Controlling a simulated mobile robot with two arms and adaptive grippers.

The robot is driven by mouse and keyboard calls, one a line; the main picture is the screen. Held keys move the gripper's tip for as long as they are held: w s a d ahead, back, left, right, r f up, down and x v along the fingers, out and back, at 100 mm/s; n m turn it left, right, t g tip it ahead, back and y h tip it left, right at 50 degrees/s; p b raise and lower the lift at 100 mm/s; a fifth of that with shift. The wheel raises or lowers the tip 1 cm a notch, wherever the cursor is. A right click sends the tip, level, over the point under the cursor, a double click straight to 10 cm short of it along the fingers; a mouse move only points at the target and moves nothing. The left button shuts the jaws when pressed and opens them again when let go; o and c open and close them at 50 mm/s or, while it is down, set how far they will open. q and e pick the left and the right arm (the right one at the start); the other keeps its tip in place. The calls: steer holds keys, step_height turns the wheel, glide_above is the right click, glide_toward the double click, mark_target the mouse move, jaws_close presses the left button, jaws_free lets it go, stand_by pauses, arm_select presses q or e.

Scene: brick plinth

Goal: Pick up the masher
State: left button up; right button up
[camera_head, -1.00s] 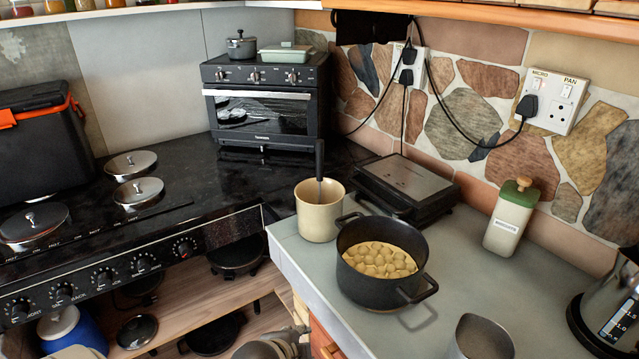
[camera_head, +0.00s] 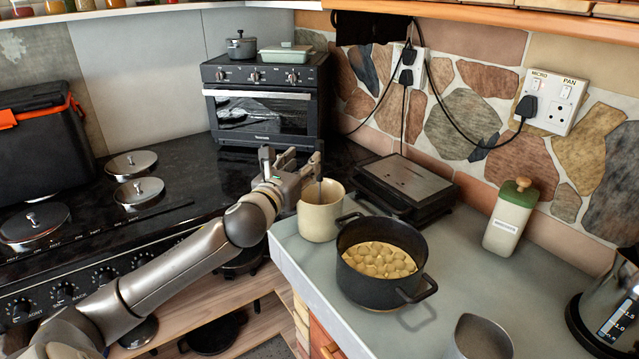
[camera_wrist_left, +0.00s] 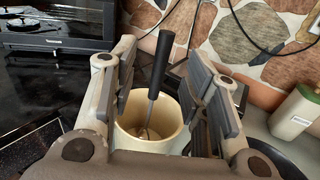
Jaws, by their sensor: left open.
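The masher has a black handle (camera_wrist_left: 160,65) and a thin metal shaft. It stands tilted in a cream crock (camera_head: 320,219) at the left end of the grey counter; the crock also shows in the left wrist view (camera_wrist_left: 152,130). The masher's lower end is inside the crock. My left gripper (camera_head: 291,160) is open, just left of and above the crock. In the left wrist view, the handle shows between the spread fingers, apart from both. In the head view, the gripper largely hides the handle. My right gripper is not in view.
A black pot of potatoes (camera_head: 375,284) stands close right of the crock. A closed black grill (camera_head: 405,185) lies behind it. A small oven (camera_head: 262,110) stands at the back. A green-white container (camera_head: 508,218) and a kettle (camera_head: 612,310) are farther right.

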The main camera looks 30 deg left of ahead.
mark_target(317, 150)
arm_select(q)
steer(key=w, duration=0.4)
steer(key=shift+w+a+p, duration=0.1)
steer(key=shift+a+p, duration=0.2)
steer(key=shift+p, duration=0.1)
steer(key=shift+w+p, duration=0.3)
steer(key=shift+w, duration=0.25)
steer(key=w, duration=0.2)
steer(key=w+p, duration=0.1)
steer(key=w, duration=0.1)
steer(key=shift+a+f, duration=0.25)
steer(key=shift+f, duration=0.1)
jaws_close()
